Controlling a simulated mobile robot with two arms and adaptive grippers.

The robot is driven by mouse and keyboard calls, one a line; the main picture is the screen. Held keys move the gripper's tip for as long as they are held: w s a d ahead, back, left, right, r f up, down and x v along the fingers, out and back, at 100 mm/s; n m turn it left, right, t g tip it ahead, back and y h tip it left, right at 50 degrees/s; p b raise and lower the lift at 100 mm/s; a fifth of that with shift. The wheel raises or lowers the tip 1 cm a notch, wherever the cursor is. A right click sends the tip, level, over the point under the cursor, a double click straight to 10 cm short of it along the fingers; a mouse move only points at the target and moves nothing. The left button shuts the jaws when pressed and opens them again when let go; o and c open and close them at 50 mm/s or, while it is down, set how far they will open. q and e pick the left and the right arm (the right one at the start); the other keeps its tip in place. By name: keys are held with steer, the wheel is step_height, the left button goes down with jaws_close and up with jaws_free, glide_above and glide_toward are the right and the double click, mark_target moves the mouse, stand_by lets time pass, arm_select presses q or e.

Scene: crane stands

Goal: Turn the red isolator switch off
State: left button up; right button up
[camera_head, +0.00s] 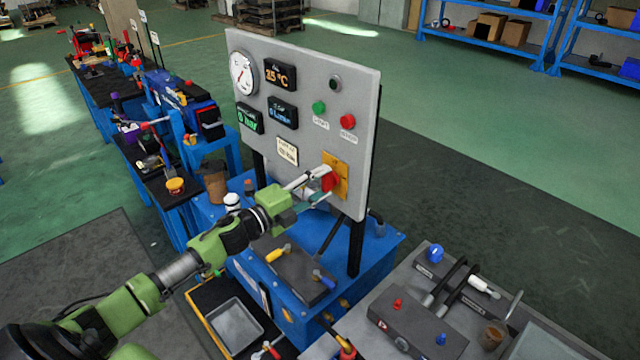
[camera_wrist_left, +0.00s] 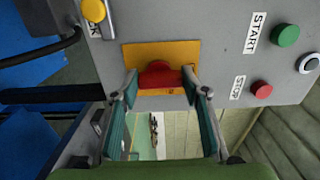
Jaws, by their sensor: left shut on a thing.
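The red isolator switch (camera_head: 329,182) sits on a yellow plate (camera_head: 342,181) at the lower right of the grey control panel (camera_head: 300,60). In the left wrist view the red knob (camera_wrist_left: 159,75) stands out from its yellow plate (camera_wrist_left: 185,52). My left gripper (camera_head: 318,184) is at the knob, with one finger on each side. In the wrist view its fingers (camera_wrist_left: 162,92) are closed on the knob, which partly hides the plate. The knob's exact angle is hard to read. My right gripper does not show in either view.
A green START button (camera_head: 319,107) and a red STOP button (camera_head: 347,121) are above the switch. Gauges and displays fill the panel's left. A blue base (camera_head: 385,243) stands below. A grey bench (camera_head: 403,275) with levers is at the lower right. Open floor lies behind.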

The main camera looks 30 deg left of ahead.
arm_select(q)
steer(key=o, duration=1.1)
steer(key=v, duration=1.2)
steer(key=shift+a, duration=0.1)
